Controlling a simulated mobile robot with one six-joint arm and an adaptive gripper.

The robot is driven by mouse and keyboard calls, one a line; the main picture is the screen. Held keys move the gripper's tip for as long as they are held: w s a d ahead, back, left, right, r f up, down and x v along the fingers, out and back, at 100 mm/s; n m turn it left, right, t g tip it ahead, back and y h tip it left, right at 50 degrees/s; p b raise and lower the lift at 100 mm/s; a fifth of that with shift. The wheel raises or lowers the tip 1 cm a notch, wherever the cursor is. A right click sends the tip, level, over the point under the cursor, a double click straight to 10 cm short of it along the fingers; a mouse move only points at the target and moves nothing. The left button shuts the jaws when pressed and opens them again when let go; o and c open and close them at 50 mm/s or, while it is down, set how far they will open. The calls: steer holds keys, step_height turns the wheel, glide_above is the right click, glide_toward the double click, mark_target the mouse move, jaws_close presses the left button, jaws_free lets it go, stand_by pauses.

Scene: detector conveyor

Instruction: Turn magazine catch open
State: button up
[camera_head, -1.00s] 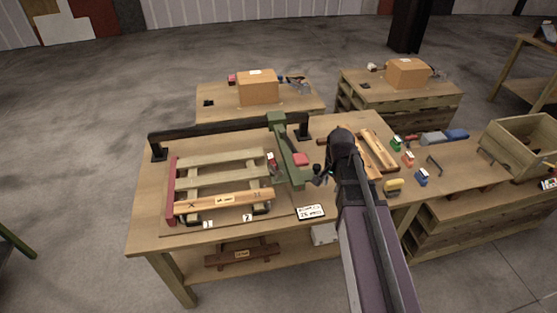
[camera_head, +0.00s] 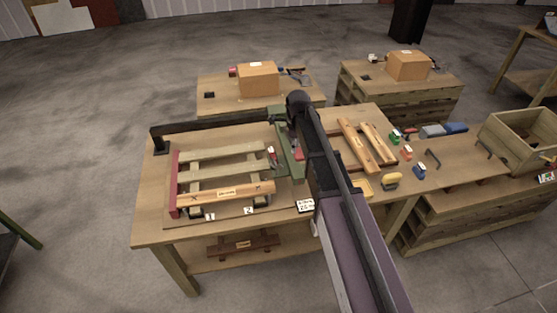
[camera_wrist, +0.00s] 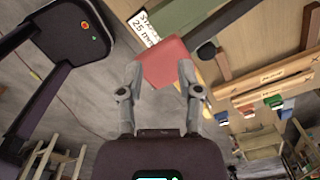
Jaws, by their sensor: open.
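A green stapling tool arm (camera_head: 288,150) reaches across the workbench from a black rail; its green body also shows in the wrist view (camera_wrist: 205,22). A red block-like part (camera_head: 297,153) sits on its right side. In the wrist view this red part (camera_wrist: 166,60) lies just beyond and between my open fingertips. My gripper (camera_wrist: 160,78) is open, with nothing clearly held; whether the fingers touch the red part I cannot tell. A dark rounded knob (camera_wrist: 207,50) is to the right of it. I cannot make out the catch for certain. In the head view my arm hides the gripper.
A wooden pallet frame (camera_head: 222,168) lies left of the tool. A black rail (camera_head: 210,132) runs behind it. A staples label (camera_head: 305,205) stands at the bench's front. Wooden pieces (camera_head: 365,146) and a yellow item (camera_head: 392,180) lie to the right.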

steer(key=w+a+r+m, duration=0.1)
steer(key=w+a+m, duration=0.3)
steer(key=a+m, duration=0.1)
steer(key=shift+a+p, duration=0.3)
steer(key=shift+p, duration=0.15)
steer(key=shift+f, duration=0.1)
